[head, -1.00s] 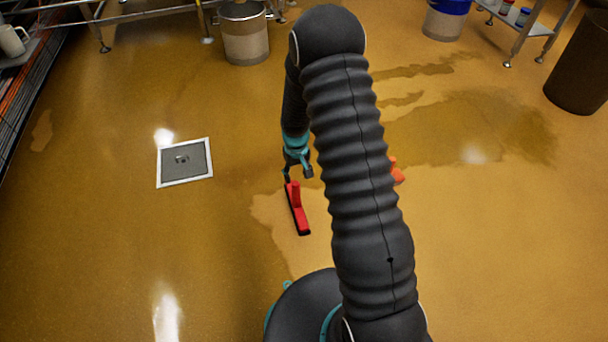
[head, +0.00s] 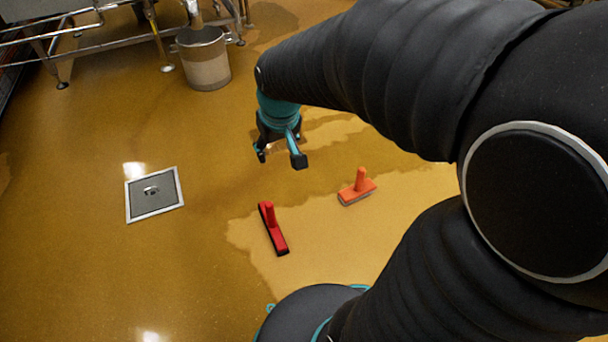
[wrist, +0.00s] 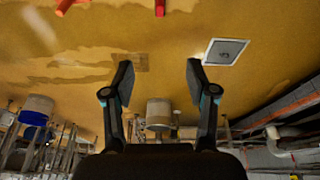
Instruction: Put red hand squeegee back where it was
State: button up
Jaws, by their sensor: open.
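The red hand squeegee (head: 273,230) lies on the wet-edged floor, its short handle pointing up, right of the drain. In the wrist view only a bit of the red squeegee (wrist: 160,7) shows at the top edge. My gripper (head: 281,158) is open and empty, up above the floor and behind the squeegee, apart from it. In the wrist view both fingers (wrist: 160,75) are spread with nothing between them.
An orange brush-like tool (head: 358,188) lies right of the squeegee. A square floor drain (head: 154,193) is on the left. A metal bucket (head: 204,62) stands by steel framework at the back. The floor around the squeegee is mostly clear.

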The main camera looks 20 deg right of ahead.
jog(key=s+r+t, duration=0.1)
jog(key=s+r, duration=0.2)
jog(key=s, duration=0.4)
jog(key=s+r+t, duration=0.1)
jog(key=s+r, duration=0.2)
jog(key=s, duration=0.5)
jog(key=shift+m, duration=0.3)
jog(key=shift+r, duration=0.15)
